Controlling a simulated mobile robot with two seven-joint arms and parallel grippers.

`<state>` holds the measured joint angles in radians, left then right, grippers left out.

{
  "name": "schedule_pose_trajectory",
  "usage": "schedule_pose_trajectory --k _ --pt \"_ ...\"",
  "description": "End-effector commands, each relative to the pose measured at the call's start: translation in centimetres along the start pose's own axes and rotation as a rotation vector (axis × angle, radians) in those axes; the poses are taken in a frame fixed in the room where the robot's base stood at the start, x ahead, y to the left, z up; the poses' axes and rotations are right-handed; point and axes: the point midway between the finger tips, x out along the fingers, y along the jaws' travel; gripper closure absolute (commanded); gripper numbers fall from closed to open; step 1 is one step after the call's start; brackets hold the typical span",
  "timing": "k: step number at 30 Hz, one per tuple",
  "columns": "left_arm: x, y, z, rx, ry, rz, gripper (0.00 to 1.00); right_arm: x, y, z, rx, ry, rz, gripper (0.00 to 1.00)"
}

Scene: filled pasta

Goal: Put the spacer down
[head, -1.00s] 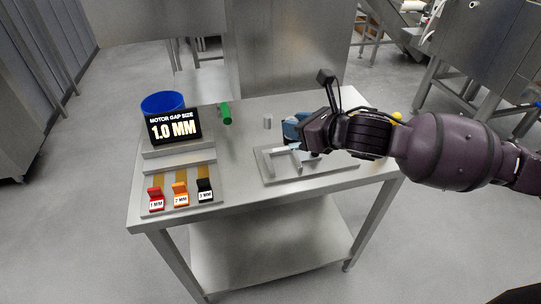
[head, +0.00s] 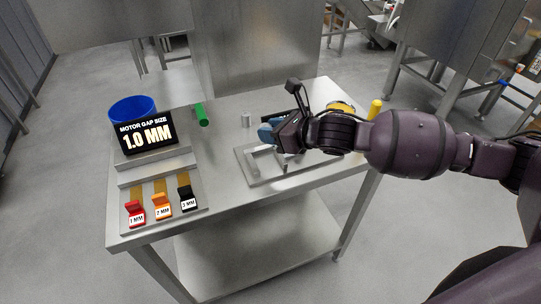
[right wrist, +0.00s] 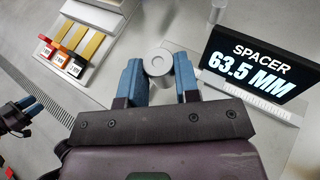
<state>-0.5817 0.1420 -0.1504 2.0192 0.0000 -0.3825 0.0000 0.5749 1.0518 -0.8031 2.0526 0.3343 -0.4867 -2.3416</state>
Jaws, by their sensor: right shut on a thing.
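My right gripper (right wrist: 158,72) is shut on the spacer (right wrist: 158,62), a short grey cylinder with a round recess, held between two blue fingertips. In the head view my right gripper (head: 270,132) is over the back left of the grey fixture plate (head: 258,180), and the spacer is not clearly visible there. I cannot tell its height above the surface.
A grey cylinder (head: 246,120) stands on the steel table (head: 225,165). At left are a blue bin (head: 132,108), a "1.0 MM" sign (head: 147,137) and red, orange and black tagged pieces.

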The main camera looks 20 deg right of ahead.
Motion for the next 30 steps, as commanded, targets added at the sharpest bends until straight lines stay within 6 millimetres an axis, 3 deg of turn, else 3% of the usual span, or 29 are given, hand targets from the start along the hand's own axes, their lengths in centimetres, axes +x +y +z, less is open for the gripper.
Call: schedule_pose_trajectory --k 3,13,21,30 --pt "0.2 0.1 0.3 0.001 -0.003 0.001 0.57 0.9 0.0 -2.2 0.005 0.001 0.0 0.99" --pt "0.2 0.1 0.3 0.002 -0.002 0.001 0.57 1.8 0.0 -4.1 0.001 0.0 0.0 0.99" --pt "0.4 0.1 1.2 0.005 -0.014 0.003 0.57 3.1 0.0 -7.4 0.003 0.002 -0.001 0.99" --pt "0.4 0.1 1.0 0.005 -0.012 0.003 0.57 3.1 0.0 -7.4 -0.001 -0.001 -0.001 0.99"
